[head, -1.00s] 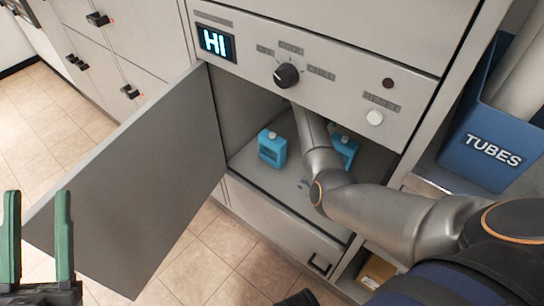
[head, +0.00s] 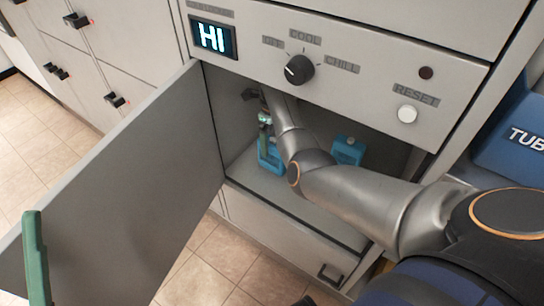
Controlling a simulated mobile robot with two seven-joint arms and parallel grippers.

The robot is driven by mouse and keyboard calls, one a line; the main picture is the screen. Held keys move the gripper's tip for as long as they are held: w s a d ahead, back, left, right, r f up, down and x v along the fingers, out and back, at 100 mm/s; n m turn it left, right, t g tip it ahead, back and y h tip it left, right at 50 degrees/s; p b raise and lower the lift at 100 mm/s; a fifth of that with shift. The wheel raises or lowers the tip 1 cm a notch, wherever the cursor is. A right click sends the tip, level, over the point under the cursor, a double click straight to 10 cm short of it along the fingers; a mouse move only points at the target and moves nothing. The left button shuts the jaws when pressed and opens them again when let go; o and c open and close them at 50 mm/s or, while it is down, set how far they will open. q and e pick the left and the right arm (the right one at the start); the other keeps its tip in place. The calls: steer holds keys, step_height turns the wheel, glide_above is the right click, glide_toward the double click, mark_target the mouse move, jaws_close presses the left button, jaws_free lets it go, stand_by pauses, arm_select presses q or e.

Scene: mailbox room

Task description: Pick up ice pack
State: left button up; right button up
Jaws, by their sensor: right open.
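A blue ice pack (head: 270,157) stands on the floor of the open cooler compartment, in its left part. A second blue ice pack (head: 347,151) stands further right, partly hidden behind my right arm. My right gripper (head: 264,133) is inside the compartment, with its green fingers open and pointing down at the left ice pack. It overlaps the pack's top in the picture; I cannot tell whether it touches.
The grey compartment door (head: 125,185) stands open to the left. Above the opening are a lit HI display (head: 213,37), a black knob (head: 299,69) and a white reset button (head: 407,114). A blue tubes bin (head: 512,125) is at the right.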

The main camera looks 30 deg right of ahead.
step_height(320, 180, down, 4)
steer(key=shift+s+f+b, duration=0.15)
steer(key=shift+f+b, duration=0.05)
steer(key=shift+b, duration=0.7)
arm_select(q)
steer(key=f, duration=0.2)
steer(key=shift+d+f, duration=0.25)
steer(key=shift+f, duration=0.1)
arm_select(e)
steer(key=shift+c, duration=0.3)
jaws_close()
arm_select(q)
steer(key=shift+w, duration=0.1)
arm_select(e)
steer(key=shift+r, duration=0.1)
